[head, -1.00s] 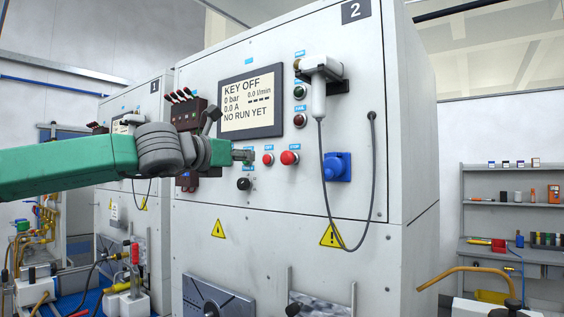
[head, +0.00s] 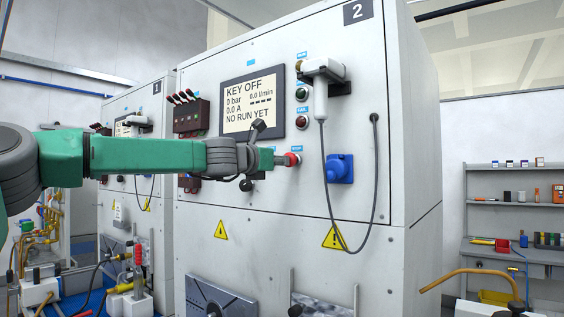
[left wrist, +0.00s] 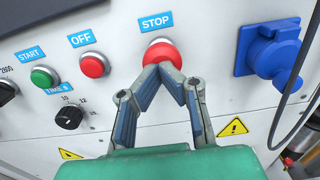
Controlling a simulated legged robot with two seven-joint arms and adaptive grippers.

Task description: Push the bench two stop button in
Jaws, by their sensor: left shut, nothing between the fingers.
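The red STOP button (left wrist: 163,53) is on the front of bench two, under a blue STOP label, in the left wrist view. In the head view it shows as a red bit (head: 296,159) just past my left gripper's tips. My left gripper (left wrist: 168,68) is shut and empty, its fingertips together over the lower part of the button. They look to be at or against it; I cannot tell whether they touch. I cannot tell if the button is pressed in. Bench two (head: 270,230) is a tall white cabinet marked 2. My right gripper is not in view.
Left of the button are the red OFF button (left wrist: 94,65), the green START button (left wrist: 44,76) and a black TIME knob (left wrist: 68,117). A blue socket (left wrist: 268,48) is to the right. A scanner-like device (head: 321,85) with a hanging cable (head: 374,170) is above right.

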